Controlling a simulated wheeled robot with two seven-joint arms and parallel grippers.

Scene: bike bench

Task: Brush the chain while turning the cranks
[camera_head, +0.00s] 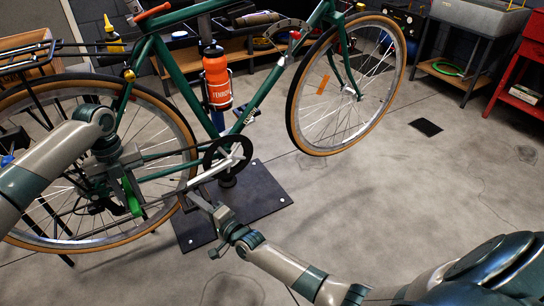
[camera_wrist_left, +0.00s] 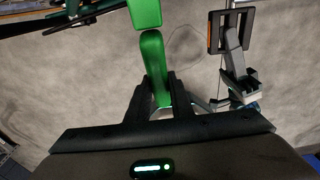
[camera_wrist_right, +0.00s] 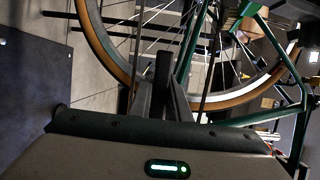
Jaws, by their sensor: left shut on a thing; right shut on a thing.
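The green bicycle's chain (camera_head: 168,154) runs from the dark chainring (camera_head: 214,158) back toward the rear wheel. My left gripper (camera_head: 128,190) is shut on a green brush (camera_head: 133,197), held beside the lower chain area near the rear wheel. The brush handle stands between the fingers in the left wrist view (camera_wrist_left: 154,65); whether bristles touch the chain cannot be told. The silver crank (camera_head: 208,173) points down and left. My right gripper (camera_head: 201,198) is shut at its lower end; the exact grip is hidden. A pedal with an orange reflector (camera_wrist_left: 213,32) shows in the left wrist view.
The bicycle is held on a stand with a dark base plate (camera_head: 262,193). The spoked rear wheel (camera_head: 60,215) is close to my left gripper. An orange bottle (camera_head: 217,80) sits on the frame.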

